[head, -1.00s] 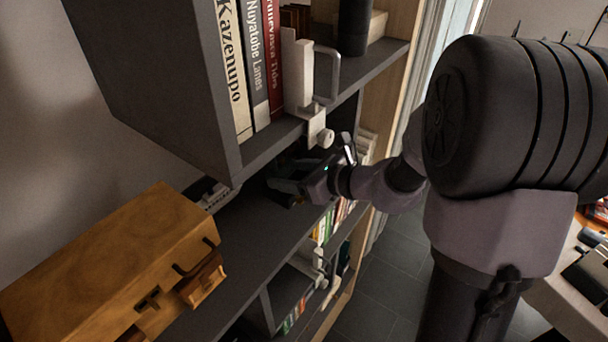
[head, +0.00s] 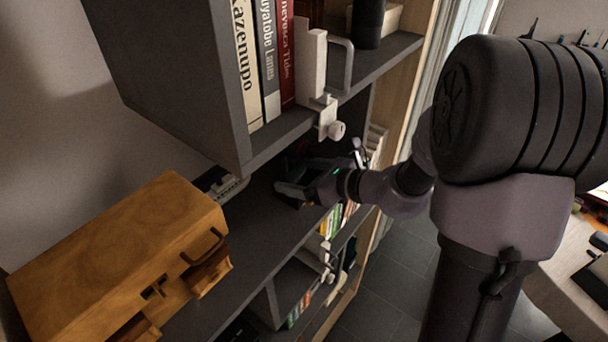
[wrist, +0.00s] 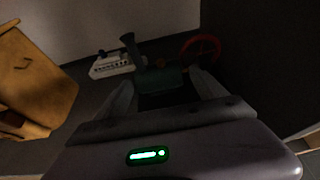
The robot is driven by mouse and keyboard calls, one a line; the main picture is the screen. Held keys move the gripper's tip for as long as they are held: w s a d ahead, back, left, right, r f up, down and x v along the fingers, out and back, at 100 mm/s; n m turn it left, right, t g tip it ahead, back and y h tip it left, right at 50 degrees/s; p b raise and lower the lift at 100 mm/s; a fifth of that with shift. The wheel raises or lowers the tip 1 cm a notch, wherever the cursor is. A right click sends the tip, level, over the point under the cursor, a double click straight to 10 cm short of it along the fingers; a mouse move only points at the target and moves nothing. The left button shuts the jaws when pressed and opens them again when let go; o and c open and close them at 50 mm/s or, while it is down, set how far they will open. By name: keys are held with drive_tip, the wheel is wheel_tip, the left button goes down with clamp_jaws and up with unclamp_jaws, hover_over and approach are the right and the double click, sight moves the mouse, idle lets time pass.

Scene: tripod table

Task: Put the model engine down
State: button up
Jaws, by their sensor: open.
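The model engine (wrist: 168,78) shows in the wrist view as a dark green body with a dark funnel and a red wheel. It appears upright on the dark shelf (head: 262,232), but its base is hidden by my gripper. My gripper (wrist: 165,90) is open, with one finger on each side of the engine's near end. I cannot tell whether a finger touches it. In the head view my gripper (head: 292,190) reaches into the shaded bay under the upper shelf, where the engine is barely visible.
A wooden box-like object (head: 120,260) stands left on the same shelf; it also shows in the wrist view (wrist: 35,80). A small white object (wrist: 110,65) lies behind, left of the engine. The upper shelf (head: 270,140) with books and a clamp (head: 328,120) hangs close above my gripper.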

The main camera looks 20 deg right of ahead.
drive_tip(key=v, duration=1.2)
drive_tip(key=s+a+r+n+g, duration=0.1)
drive_tip(key=s+a+n+g, duration=0.5)
drive_tip(key=a+n, duration=0.4)
drive_tip(key=s+a+r+n+t+h, duration=0.1)
drive_tip(key=s+n+h, duration=0.2)
drive_tip(key=s+n, duration=0.35)
drive_tip(key=s+r+n+h, duration=0.25)
drive_tip(key=s+n, duration=0.25)
drive_tip(key=n, duration=0.3)
wheel_tip(320, 180, down, 31)
drive_tip(key=b, duration=2.9)
drive_tip(key=shift+w+r, duration=0.2)
drive_tip(key=shift+w, duration=0.2)
